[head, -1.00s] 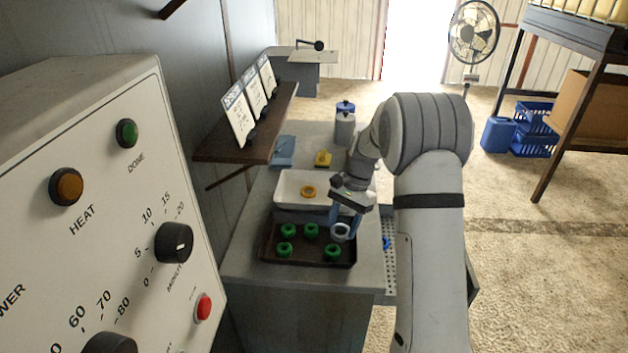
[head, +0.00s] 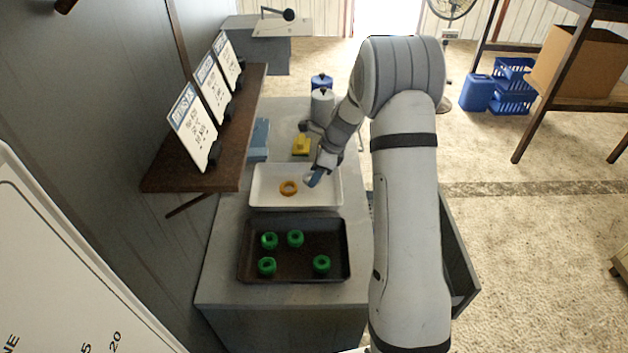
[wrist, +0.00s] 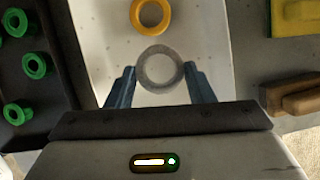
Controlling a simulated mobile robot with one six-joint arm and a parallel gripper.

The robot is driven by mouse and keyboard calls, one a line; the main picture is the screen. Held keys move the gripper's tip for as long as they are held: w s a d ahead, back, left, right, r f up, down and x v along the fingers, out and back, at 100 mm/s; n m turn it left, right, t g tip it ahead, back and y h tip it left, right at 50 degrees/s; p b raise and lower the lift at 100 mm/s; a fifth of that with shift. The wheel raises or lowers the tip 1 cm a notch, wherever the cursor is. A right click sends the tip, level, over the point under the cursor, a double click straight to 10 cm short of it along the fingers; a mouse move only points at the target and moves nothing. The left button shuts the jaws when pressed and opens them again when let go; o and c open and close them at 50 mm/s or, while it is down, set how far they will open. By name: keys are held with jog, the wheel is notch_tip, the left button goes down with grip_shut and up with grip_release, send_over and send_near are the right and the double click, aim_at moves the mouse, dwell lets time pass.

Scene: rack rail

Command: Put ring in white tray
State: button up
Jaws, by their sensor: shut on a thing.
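My gripper (wrist: 160,90) is shut on a grey ring (wrist: 160,67), which sits between its two blue fingers in the wrist view. In the head view my gripper (head: 314,178) is over the right part of the white tray (head: 262,201), and the grey ring is mostly hidden there. I cannot tell whether the ring touches the tray floor. An orange ring (head: 289,188) lies in the white tray, left of my gripper; it also shows in the wrist view (wrist: 151,14), just ahead of the grey ring.
A dark tray (head: 295,276) with several green rings (head: 321,264) stands in front of the white tray. A yellow block (head: 301,146), blue item (head: 259,139) and canisters (head: 321,105) are behind. A shelf with cards (head: 215,140) overhangs the left.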

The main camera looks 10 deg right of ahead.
aim_at(316, 191)
jog(key=shift+s+f, duration=0.15)
jog(key=shift+f, duration=1.95)
jog(key=o, duration=1)
jog(key=b+v, duration=0.2)
jog(key=v, duration=1)
jog(key=s+a+r+n+h, duration=0.1)
jog(key=s+a+r+n, duration=0.1)
jog(key=s+r+n, duration=0.35)
jog(key=s+a+r+n+h, duration=0.1)
jog(key=s+n, duration=0.4)
jog(key=s, duration=0.4)
jog(key=s+r+n+t+h, duration=0.1)
jog(key=s+r+n, duration=0.1)
jog(key=s+n, duration=0.4)
jog(key=s+a+r+n+t+h, duration=0.1)
jog(key=s+n, duration=0.4)
jog(key=s, duration=0.6)
jog(key=shift+s+a+r+n, duration=0.25)
jog(key=shift+s+a+r, duration=0.1)
jog(key=shift+r, duration=0.25)
